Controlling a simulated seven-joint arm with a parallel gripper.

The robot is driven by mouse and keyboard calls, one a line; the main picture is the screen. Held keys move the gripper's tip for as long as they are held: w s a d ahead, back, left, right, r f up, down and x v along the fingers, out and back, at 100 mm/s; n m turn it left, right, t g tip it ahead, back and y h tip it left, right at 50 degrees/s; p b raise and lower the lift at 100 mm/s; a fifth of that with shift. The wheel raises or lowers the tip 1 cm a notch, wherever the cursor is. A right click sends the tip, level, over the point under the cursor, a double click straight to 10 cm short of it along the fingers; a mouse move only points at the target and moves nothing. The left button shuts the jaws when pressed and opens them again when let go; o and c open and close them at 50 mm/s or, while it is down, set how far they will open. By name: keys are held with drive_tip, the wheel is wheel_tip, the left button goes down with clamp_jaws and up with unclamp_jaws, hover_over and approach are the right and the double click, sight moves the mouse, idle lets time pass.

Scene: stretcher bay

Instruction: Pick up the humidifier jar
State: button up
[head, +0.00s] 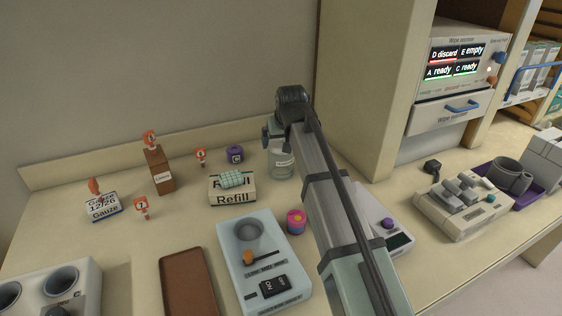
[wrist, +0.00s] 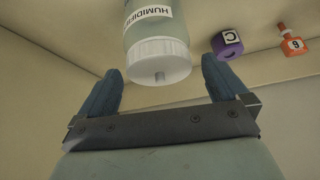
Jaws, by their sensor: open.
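The humidifier jar (head: 282,163) is a clear, pale jar standing near the back wall, partly hidden behind my arm in the head view. In the wrist view the humidifier jar (wrist: 147,30) shows a white label with dark letters and a white ribbed cap with a small nub. My gripper (wrist: 162,80) is open, its two blue-grey fingers apart. The jar's cap shows between and just beyond the fingertips, and no contact shows. In the head view my gripper (head: 268,135) is at the jar's upper part, mostly hidden by my wrist.
A purple block marked C (head: 235,154) stands left of the jar, with a small orange tagged item (head: 200,156) beyond it. A Refill box (head: 232,190) and a pink-purple pot (head: 296,221) are in front. The cabinet side (head: 365,90) rises to the right.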

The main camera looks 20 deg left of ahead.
sight(281, 143)
drive_tip(key=shift+x, duration=2.2)
drive_tip(key=shift+w, duration=0.1)
drive_tip(key=shift+c, duration=0.5)
drive_tip(key=c, duration=1)
drive_tip(key=shift+r, duration=0.1)
